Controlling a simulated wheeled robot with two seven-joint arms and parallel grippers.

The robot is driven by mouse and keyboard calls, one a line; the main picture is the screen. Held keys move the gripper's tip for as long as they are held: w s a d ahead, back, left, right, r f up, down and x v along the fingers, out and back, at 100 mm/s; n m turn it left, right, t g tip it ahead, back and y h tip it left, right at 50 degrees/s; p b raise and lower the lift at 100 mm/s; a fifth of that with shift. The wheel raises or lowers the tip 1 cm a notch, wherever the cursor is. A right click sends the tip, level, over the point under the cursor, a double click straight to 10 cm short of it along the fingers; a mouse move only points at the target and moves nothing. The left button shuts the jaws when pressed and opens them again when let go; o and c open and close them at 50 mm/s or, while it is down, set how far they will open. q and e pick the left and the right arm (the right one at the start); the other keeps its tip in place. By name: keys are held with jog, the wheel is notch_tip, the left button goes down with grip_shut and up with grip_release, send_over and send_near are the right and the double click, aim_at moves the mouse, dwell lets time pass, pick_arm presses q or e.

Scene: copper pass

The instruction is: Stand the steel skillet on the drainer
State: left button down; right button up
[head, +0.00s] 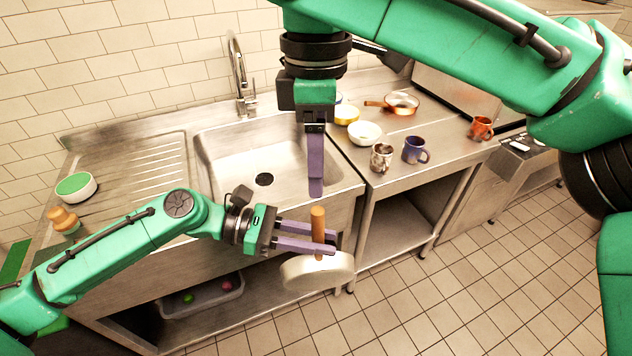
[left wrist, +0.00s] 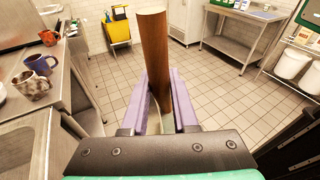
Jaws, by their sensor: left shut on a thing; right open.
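The steel skillet (head: 318,270), pale with a wooden handle (head: 318,225), hangs in front of the sink with its handle pointing up. My left gripper (head: 333,243) is shut on the handle. The left wrist view shows the brown handle (left wrist: 154,60) between the two purple fingers (left wrist: 160,112); the pan is mostly hidden there. The drainer (head: 135,170) is the ridged steel board left of the sink, with its grooved part bare. My right gripper (head: 316,192) is open and empty, pointing down over the sink's right front edge, above the skillet.
The sink (head: 235,170) and tap (head: 240,75) lie between drainer and right counter. Bowls (head: 365,133), mugs (head: 414,150) and a copper pan (head: 402,103) crowd the right counter.

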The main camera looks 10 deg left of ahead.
aim_at(316, 214)
pick_arm(q)
jog(key=shift+w, duration=0.1)
pick_arm(e)
jog(key=f, duration=1)
jog(key=shift+s+f, duration=0.25)
grip_shut()
pick_arm(q)
jog(key=shift+s+d, duration=0.1)
jog(key=shift+s, duration=0.1)
pick_arm(e)
jog(key=shift+w, duration=0.15)
pick_arm(q)
jog(key=c, duration=0.6)
grip_release()
pick_arm(e)
jog(key=shift+r, duration=0.1)
pick_arm(q)
jog(key=shift+w, duration=0.1)
